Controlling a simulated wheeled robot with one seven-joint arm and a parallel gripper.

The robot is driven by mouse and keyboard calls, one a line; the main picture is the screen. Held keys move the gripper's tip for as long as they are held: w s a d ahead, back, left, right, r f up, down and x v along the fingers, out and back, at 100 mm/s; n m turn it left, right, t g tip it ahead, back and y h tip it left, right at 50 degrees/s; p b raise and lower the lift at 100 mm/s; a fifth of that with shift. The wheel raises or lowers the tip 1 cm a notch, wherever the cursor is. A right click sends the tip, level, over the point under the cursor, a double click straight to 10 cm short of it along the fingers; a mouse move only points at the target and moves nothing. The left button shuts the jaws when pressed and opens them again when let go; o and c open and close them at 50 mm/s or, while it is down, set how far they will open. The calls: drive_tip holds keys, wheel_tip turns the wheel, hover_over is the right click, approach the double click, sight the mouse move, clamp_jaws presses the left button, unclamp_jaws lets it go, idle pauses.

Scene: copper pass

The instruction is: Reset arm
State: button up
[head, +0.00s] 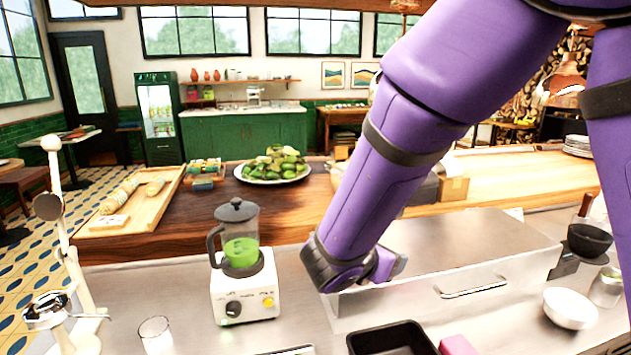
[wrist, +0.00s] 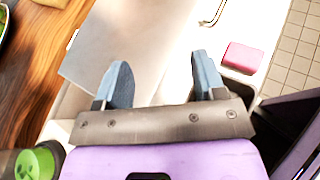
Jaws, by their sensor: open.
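My purple arm reaches down from the upper right in the head view, and its end is over the steel counter beside the blender. My gripper (wrist: 160,82) shows in the wrist view with its two blue-grey fingers apart and nothing between them. Below the fingers is the pale metal surface of a steel box with a bar handle (head: 470,290). In the head view the fingers are mostly hidden behind the arm's end.
A blender (head: 238,262) with green contents stands left of my arm. A black tray (head: 390,340) and a pink block (head: 458,345) lie at the front. A white bowl (head: 570,308) and dark bowl (head: 589,240) are right. A glass (head: 156,335) stands front left. A plate of green produce (head: 272,166) is behind.

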drive_tip(key=s+d+r+m+g+y, duration=0.25)
drive_tip(key=s+d+r+m, duration=0.2)
drive_tip(key=d+m, duration=0.3)
drive_tip(key=s+d+r+m+g+y, duration=0.1)
drive_tip(key=s+d+r+m+g, duration=0.3)
drive_tip(key=s+d+m, duration=0.3)
drive_tip(key=s+d+r+m+t+y, duration=0.2)
drive_tip(key=s+r+m+y, duration=0.3)
drive_tip(key=s+m, duration=0.6)
wheel_tip(320, 180, up, 2)
drive_tip(key=shift+s+d+r+m, duration=0.1)
drive_tip(key=shift+s+d+m, duration=0.2)
drive_tip(key=shift+d+m, duration=0.05)
